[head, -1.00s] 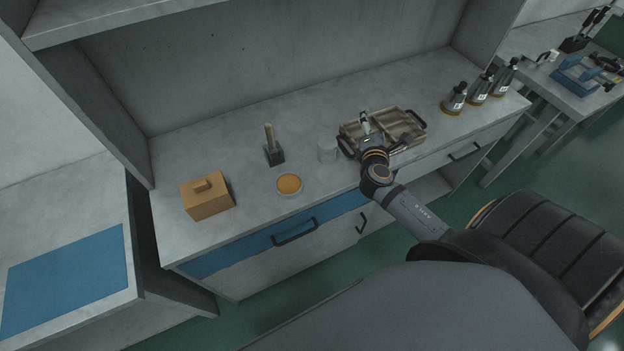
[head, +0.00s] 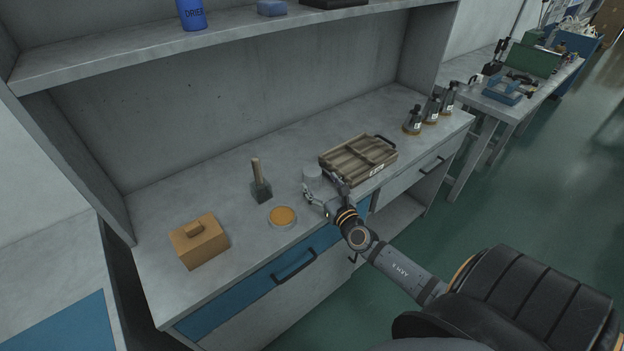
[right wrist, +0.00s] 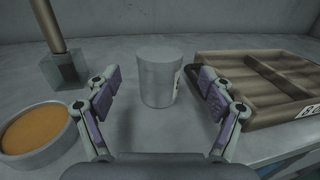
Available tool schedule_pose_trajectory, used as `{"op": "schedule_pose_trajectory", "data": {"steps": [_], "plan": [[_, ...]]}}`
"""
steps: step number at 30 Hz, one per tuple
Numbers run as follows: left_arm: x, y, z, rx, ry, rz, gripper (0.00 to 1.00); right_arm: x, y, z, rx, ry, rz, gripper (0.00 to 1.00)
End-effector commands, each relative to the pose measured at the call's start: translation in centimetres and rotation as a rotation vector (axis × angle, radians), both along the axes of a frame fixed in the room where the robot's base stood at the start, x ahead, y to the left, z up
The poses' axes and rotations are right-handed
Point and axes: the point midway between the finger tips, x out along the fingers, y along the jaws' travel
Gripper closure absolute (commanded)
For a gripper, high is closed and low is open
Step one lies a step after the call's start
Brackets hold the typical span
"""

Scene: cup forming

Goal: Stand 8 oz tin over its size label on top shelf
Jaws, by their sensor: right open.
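A plain grey tin (head: 312,174) stands upright on the bench top between the hammer-like tool and the wooden tray. It shows in the right wrist view (right wrist: 159,78) with part of a label on its right side. My right gripper (head: 323,194) is open just in front of the tin; in the wrist view its two fingers (right wrist: 162,98) stand apart to either side, with the tin beyond and between them. The top shelf (head: 120,52) shows along the upper edge, and its size labels cannot be made out. My left gripper is not in view.
A wooden divided tray (head: 345,165) stands close right of the tin. A dish of orange material (head: 282,216), a wooden-handled block tool (head: 261,188) and a tan lidded box (head: 199,243) stand left. Several dark-topped bottles (head: 412,124) stand far right. A blue can (head: 191,14) is on the shelf.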

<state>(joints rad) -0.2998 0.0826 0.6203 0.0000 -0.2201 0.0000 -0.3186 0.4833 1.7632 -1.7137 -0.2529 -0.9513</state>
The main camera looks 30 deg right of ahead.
Motion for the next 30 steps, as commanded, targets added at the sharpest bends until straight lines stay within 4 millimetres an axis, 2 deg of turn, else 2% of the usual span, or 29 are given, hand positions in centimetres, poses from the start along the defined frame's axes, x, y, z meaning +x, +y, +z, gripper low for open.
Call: {"op": "schedule_pose_trajectory", "data": {"steps": [6, 9, 17, 20, 30], "plan": [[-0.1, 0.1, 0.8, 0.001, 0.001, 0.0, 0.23, 3.3, -0.2, 0.8, 0.003, -0.004, -0.002, 0.18], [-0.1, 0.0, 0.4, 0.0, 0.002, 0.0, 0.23, 4.6, -0.4, 0.4, 0.002, -0.003, -0.001, 0.18], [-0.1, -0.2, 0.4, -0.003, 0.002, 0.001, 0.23, 5.1, -0.5, 0.4, 0.001, -0.001, 0.0, 0.18], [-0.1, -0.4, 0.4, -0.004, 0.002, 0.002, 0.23, 5.1, -0.5, 0.4, 0.001, -0.001, 0.0, 0.29], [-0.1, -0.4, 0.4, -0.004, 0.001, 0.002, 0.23, 5.1, -0.5, 0.4, 0.001, -0.001, 0.0, 0.75]]}}
